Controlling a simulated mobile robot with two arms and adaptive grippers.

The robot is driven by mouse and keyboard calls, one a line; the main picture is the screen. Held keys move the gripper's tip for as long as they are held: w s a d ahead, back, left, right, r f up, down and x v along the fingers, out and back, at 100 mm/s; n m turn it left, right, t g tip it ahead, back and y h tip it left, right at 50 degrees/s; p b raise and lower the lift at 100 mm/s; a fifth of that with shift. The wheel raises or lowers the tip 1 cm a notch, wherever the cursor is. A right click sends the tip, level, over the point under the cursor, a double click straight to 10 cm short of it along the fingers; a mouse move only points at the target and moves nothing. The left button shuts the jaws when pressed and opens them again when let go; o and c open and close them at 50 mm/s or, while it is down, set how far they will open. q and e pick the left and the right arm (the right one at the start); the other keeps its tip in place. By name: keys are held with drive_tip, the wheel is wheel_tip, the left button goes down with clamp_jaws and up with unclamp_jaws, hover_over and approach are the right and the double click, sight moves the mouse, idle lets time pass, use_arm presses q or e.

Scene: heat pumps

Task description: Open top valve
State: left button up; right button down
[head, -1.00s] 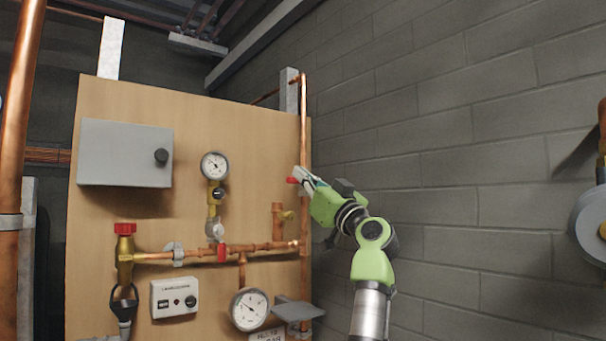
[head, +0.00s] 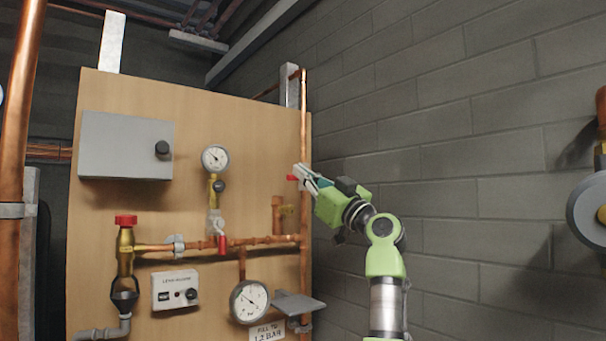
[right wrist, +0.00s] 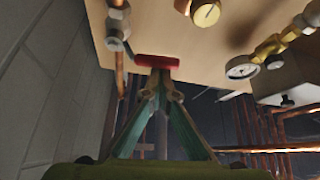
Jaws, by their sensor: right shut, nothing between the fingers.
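The top valve's red handle (head: 291,178) shows at the right edge of the wooden board, by the vertical copper pipe. In the right wrist view the red handle (right wrist: 157,62) lies crosswise just beyond my fingertips. My right gripper (head: 301,173) is at the handle, reaching in from the lower right. Its fingers (right wrist: 160,84) meet at the tips with nothing between them. I cannot tell whether the tips touch the handle. The fingers and pipe partly hide the valve body in the head view. My left gripper is not in view.
The wooden board (head: 250,115) carries a grey box (head: 125,145), an upper gauge (head: 215,158), a lower gauge (head: 249,301) and a lower red lever (head: 224,243). A grey shelf-like plate (head: 298,304) juts out below my right gripper. A block wall (head: 450,150) stands close on the right.

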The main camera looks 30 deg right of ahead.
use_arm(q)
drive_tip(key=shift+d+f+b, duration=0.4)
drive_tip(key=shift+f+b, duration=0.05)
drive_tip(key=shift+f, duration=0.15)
use_arm(e)
wheel_tip(320, 180, down, 6)
drive_tip(key=d+n+g+y, duration=0.2)
drive_tip(key=d+n+y, duration=0.1)
drive_tip(key=n, duration=0.3)
drive_tip(key=shift+w+r+y, duration=0.2)
drive_tip(key=shift+w+y, duration=0.1)
drive_tip(key=shift+d, duration=0.1)
